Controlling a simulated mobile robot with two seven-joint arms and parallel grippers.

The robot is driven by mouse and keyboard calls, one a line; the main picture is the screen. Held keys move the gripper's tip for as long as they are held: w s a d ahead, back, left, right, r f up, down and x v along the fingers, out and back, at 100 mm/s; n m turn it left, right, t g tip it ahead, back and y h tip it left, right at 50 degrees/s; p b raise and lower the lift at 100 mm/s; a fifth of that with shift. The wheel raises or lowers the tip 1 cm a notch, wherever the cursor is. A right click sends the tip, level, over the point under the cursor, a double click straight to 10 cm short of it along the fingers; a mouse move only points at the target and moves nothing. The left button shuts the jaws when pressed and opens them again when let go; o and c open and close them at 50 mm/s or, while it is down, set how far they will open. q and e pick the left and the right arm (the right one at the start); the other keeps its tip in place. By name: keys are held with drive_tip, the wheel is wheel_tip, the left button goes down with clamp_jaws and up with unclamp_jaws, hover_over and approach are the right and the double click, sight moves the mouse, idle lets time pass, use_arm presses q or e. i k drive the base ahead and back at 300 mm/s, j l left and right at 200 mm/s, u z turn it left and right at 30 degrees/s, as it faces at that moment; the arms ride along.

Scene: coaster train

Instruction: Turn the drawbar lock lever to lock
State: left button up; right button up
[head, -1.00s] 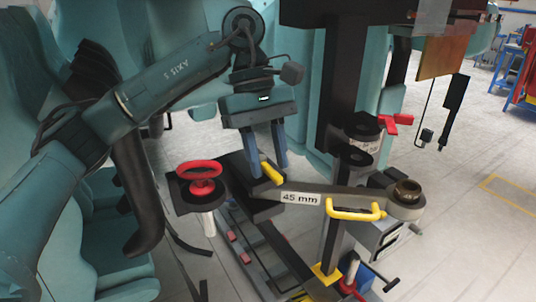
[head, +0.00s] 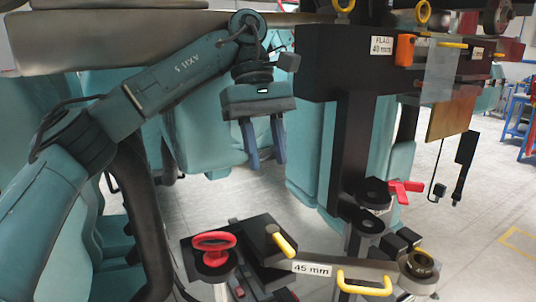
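A short yellow-gripped lever (head: 284,244) sits on the black block at the left end of the drawbar (head: 345,268), which carries a "45 mm" label. It looks like the drawbar lock lever, lying diagonally. Its lock marking cannot be read. A yellow handle (head: 364,283) is on the drawbar's side, and a ring eye (head: 420,264) is at its right end. My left gripper (head: 267,163) hangs fingers down above the lever in the picture, clear of it, open and empty. My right gripper is not in view.
A red handwheel (head: 213,245) stands left of the drawbar. A black column (head: 352,140) rises behind, with a red handle (head: 405,188) near its foot. A labelled black beam (head: 345,62) crosses the upper right. Open floor lies to the right.

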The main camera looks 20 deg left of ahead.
sight(272, 236)
drive_tip(key=k+l, duration=0.3)
drive_tip(key=k, duration=0.15)
drive_tip(key=k+l, duration=0.3)
drive_tip(key=k, duration=0.15)
